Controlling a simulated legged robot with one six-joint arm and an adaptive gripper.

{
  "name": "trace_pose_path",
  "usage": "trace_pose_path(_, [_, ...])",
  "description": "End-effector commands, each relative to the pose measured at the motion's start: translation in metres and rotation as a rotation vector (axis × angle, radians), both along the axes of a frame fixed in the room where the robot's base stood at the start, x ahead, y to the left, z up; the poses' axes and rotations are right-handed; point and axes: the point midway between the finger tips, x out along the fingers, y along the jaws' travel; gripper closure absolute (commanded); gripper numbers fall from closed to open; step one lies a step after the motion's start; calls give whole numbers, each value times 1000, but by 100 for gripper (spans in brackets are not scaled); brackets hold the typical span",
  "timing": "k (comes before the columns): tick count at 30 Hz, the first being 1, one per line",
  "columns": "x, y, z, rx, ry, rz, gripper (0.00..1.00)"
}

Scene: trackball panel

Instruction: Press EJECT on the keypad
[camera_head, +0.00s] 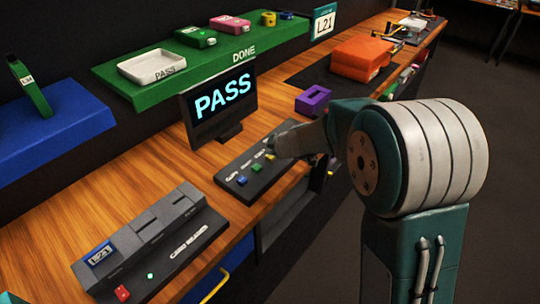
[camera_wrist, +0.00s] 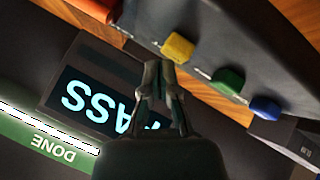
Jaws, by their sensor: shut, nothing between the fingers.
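The dark keypad (camera_head: 229,186) lies on the wooden bench in front of the monitor. Its blue key (camera_head: 242,181), green key (camera_head: 256,169) and yellow key (camera_head: 269,157) show in a row. Small white labels sit behind the keys; I cannot read which one says EJECT. My gripper (camera_head: 272,143) is shut and empty over the keypad's right part, hiding what is there. In the wrist view, my fingertips (camera_wrist: 159,68) are close to the yellow key (camera_wrist: 178,47), with the green key (camera_wrist: 228,80) and blue key (camera_wrist: 266,107) further right. I cannot tell whether they touch anything.
A monitor (camera_head: 222,101) reading PASS stands behind the keypad. A grey card reader (camera_head: 150,240) is at the near left, a purple block (camera_head: 313,99) and an orange case (camera_head: 360,57) at the far right. A green DONE shelf (camera_head: 150,92) overhangs the back.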

Motion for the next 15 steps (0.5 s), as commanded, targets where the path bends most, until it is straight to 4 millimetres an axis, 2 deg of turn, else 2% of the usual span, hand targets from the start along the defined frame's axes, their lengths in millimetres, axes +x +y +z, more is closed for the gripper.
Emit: trace_pose_path(15, [0, 0, -6, 0, 1, 1, 100])
